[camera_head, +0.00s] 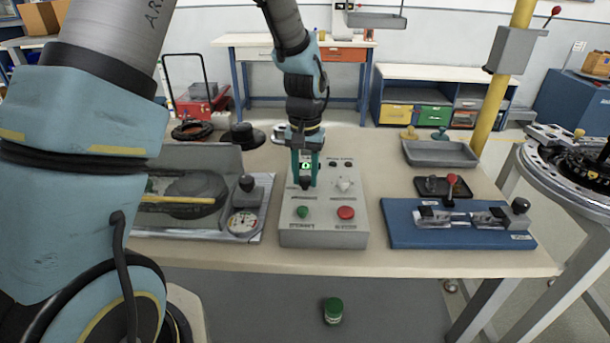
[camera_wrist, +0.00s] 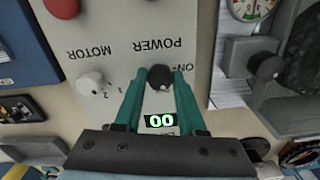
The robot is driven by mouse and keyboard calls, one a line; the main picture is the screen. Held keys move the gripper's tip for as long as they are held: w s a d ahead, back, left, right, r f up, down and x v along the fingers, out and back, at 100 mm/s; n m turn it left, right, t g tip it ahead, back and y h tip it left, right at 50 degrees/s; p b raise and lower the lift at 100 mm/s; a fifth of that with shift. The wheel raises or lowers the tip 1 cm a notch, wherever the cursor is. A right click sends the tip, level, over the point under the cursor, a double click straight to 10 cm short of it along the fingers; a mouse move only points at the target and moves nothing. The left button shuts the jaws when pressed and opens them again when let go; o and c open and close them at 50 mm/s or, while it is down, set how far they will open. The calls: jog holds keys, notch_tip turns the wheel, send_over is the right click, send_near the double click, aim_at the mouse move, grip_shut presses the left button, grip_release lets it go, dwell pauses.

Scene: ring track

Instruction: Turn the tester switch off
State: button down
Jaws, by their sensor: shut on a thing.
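The tester (camera_head: 323,225) is a grey box on the bench, with a green button (camera_head: 302,212) and a red button (camera_head: 346,212) near its front. Its black POWER switch knob (camera_wrist: 160,76) sits between my teal fingers in the wrist view, with an "ON" label beside it. My gripper (camera_head: 305,178) points down onto the tester's left side and is shut on the knob. A white MOTOR knob (camera_wrist: 91,83) stands beside it. A small display (camera_wrist: 160,121) shows green "00" between the fingers. The fingers partly hide the markings around the switch.
Left of the tester are a dial gauge (camera_head: 243,223) and a grey case (camera_head: 160,160). To the right is a blue base with a clamp fixture (camera_head: 460,235); behind it lies a grey tray (camera_head: 440,154). A green-lidded jar (camera_head: 333,310) is below the bench's front edge.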

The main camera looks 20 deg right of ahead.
aim_at(305, 178)
jog(key=shift+m, duration=1.5)
jog(key=c, duration=0.5)
grip_release()
notch_tip(305, 178, up, 11)
jog(key=b, duration=0.2)
